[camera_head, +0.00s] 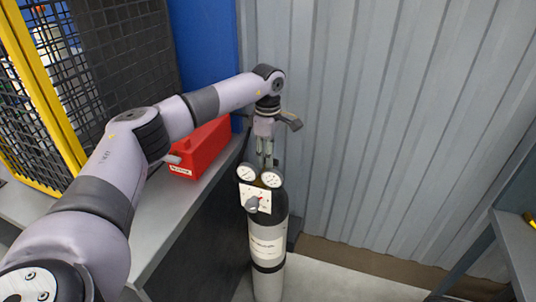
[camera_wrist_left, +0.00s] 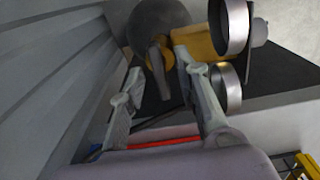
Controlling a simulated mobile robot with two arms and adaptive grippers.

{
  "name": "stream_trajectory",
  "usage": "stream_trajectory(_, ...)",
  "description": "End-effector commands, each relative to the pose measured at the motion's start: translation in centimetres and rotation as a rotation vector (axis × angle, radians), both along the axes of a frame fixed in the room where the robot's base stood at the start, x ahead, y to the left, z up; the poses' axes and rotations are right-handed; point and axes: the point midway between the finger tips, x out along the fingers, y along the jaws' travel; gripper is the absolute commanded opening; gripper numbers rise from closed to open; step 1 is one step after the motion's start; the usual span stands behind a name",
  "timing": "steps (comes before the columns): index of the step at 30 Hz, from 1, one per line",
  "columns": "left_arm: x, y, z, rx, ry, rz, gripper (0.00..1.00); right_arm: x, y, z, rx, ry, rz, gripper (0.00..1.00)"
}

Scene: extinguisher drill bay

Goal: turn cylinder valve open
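My left gripper (camera_head: 265,163) points down over the cylinder's top, just behind the gauges. In the left wrist view my left gripper (camera_wrist_left: 160,66) has its fingers apart, with a grey valve handle (camera_wrist_left: 159,74) between the tips and a brass-coloured valve body (camera_wrist_left: 195,40) beside it. I cannot tell whether the fingers touch the handle. My right gripper is not in view.
A red box (camera_head: 203,148) sits on the grey bench (camera_head: 165,235) left of the cylinder. A yellow-framed mesh guard (camera_head: 45,100) stands at the left. A corrugated wall (camera_head: 390,120) is close behind the cylinder. Another bench edge (camera_head: 515,250) is at the right.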

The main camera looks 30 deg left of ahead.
Motion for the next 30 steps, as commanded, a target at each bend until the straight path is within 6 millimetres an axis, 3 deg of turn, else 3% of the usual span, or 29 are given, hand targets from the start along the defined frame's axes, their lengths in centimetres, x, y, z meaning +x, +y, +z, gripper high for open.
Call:
stream_trajectory(2, -0.01, 0.01, 0.00, 0.000, 0.000, 0.000, 0.29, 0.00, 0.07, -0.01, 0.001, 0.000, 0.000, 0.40)
stream_trajectory(15, -0.01, 0.00, 0.03, 0.000, 0.001, 0.000, 0.00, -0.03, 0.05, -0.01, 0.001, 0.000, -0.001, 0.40)
stream_trajectory(30, -0.01, -0.02, 0.09, 0.000, 0.001, 0.018, 0.00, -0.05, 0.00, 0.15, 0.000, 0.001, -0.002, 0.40)
